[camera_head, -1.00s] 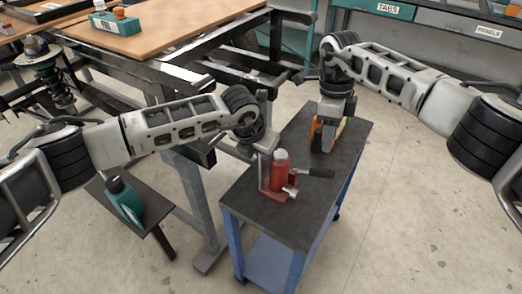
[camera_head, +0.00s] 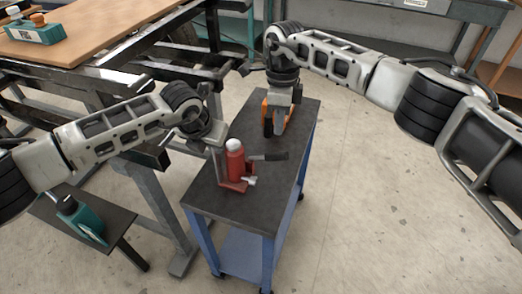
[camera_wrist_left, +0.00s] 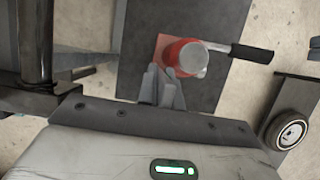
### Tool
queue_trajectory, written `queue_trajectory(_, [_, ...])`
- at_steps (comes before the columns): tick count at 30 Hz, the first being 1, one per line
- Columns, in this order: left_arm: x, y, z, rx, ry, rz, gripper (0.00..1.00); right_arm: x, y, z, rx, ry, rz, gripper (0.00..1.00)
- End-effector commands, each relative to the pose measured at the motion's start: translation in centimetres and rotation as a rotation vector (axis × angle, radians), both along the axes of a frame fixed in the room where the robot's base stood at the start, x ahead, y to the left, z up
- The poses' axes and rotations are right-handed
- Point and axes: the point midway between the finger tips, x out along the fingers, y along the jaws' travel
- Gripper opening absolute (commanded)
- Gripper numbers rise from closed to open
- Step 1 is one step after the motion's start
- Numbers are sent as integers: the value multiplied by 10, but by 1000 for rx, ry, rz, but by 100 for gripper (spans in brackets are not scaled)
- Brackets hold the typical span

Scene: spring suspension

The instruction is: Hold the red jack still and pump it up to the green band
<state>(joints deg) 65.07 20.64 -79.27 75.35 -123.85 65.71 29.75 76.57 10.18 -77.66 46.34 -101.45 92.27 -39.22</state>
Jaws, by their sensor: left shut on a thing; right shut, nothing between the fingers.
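The red jack (camera_head: 236,166) stands upright on the dark top of a small blue cart, with a pale cap and a dark-gripped handle (camera_head: 270,156) pointing right. It also shows from above in the left wrist view (camera_wrist_left: 184,58), with its handle (camera_wrist_left: 250,53) to the right. My left gripper (camera_head: 216,152) is shut on the jack at its left side; its fingers (camera_wrist_left: 161,88) meet the jack's near edge in the wrist view. My right gripper (camera_head: 275,127) is shut and empty, pointing down over the cart's far end, apart from the handle. I cannot make out a green band.
The cart (camera_head: 235,207) has bare top around the jack. An orange part (camera_head: 266,116) shows beside my right gripper. A wooden-topped bench (camera_head: 90,40) stands behind at the left. Floor at the right is clear.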

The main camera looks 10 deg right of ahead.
Motion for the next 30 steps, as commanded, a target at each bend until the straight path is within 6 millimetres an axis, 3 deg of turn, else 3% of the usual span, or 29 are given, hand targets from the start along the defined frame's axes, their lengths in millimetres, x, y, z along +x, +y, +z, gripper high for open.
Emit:
queue_trajectory(5, [1,1,1,-1,-2,2,0,-11,-22,-20,220,-57,31,0])
queue_trajectory(13, [1,0,1,0,-2,1,0,-19,-50,-13,402,-196,57,0])
queue_trajectory(24, [1,0,1,-1,-3,1,0,-20,-53,-10,418,-215,60,0])
queue_trajectory(30, [1,0,1,-1,-3,1,0,-19,-48,-20,418,-212,61,0])
